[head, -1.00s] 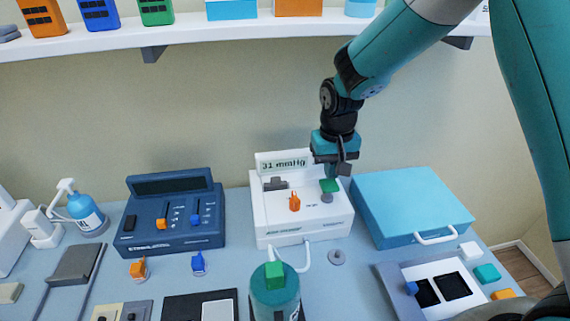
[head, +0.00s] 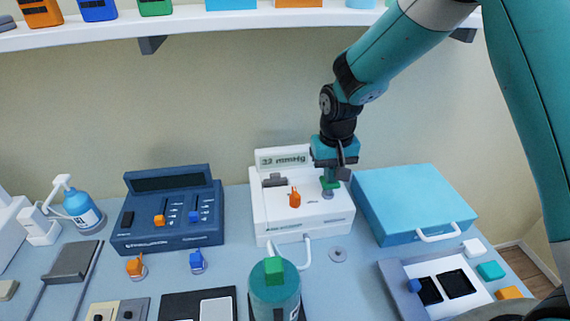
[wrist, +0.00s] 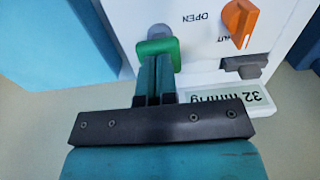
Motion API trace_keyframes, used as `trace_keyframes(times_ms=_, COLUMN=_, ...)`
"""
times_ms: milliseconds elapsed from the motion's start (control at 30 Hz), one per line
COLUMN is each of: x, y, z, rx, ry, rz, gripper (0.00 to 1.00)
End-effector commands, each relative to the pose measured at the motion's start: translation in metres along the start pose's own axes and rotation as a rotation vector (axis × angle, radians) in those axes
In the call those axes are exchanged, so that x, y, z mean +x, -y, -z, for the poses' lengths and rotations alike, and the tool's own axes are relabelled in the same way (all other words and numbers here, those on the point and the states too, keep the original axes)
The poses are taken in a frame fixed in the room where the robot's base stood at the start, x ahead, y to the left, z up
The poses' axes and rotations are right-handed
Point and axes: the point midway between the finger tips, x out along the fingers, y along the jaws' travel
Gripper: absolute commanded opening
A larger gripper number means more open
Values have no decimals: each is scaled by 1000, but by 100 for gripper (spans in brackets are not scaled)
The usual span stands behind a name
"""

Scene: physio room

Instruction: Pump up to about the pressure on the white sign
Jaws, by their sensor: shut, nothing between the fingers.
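The white pump unit (head: 300,222) stands on the counter with a raised readout panel (head: 284,159) at its back. The readout, upside down in the wrist view (wrist: 218,100), shows 32 mmHg. A green-topped button (head: 330,184) on a grey stem is at the unit's right; in the wrist view (wrist: 157,48) it lies at my fingertips. My gripper (head: 331,177) is shut and empty, pointing down right at the green button; I cannot tell whether it touches. An orange pointer knob (head: 294,199) sits to the left of the button, by the word OPEN (wrist: 195,17). I cannot make out a separate white sign.
A light blue case (head: 410,200) stands close on the right. A dark blue control box (head: 168,215) is on the left. A teal bottle-like object with a green top (head: 275,292) stands in front. A shelf (head: 200,32) runs above.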

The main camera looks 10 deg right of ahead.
Motion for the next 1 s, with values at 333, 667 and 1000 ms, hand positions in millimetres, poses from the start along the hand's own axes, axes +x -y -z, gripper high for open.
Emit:
trace_keyframes(times_ms=333, x=20, y=0, z=-1, rx=0, ry=3, rz=-1, gripper=0)
trace_keyframes(times_ms=667, x=28, y=0, z=-1, rx=0, ry=2, rz=-1, gripper=0)
trace_keyframes(times_ms=1000, x=7, y=0, z=-1, rx=0, ry=3, rz=-1, gripper=0)
